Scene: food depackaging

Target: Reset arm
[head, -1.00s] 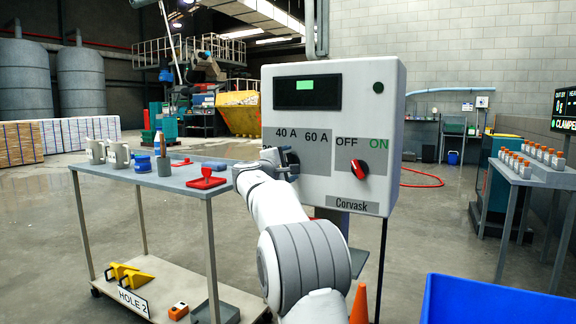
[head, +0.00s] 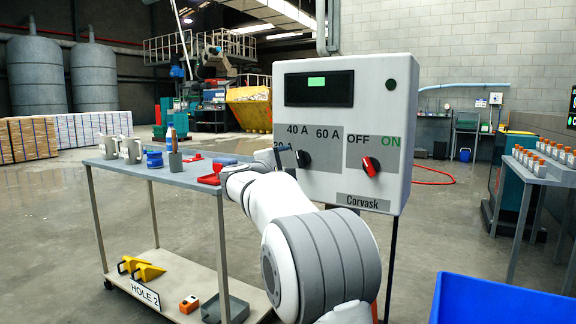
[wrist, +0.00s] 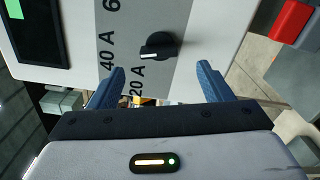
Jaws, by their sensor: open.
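My gripper (wrist: 160,88) is open and empty in the wrist view, its two blue fingers apart with nothing between them. Just beyond them is the black amperage knob (wrist: 159,46) on the grey panel, apart from the fingers. In the head view the knob (head: 303,158) shows clear of my white arm, which reaches up to the left edge of the control box (head: 400,110). The red OFF/ON knob (head: 371,166) sits to the right on the box.
A blue bin (head: 500,300) is at the lower right. A table with several bottles (head: 545,178) stands at the right.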

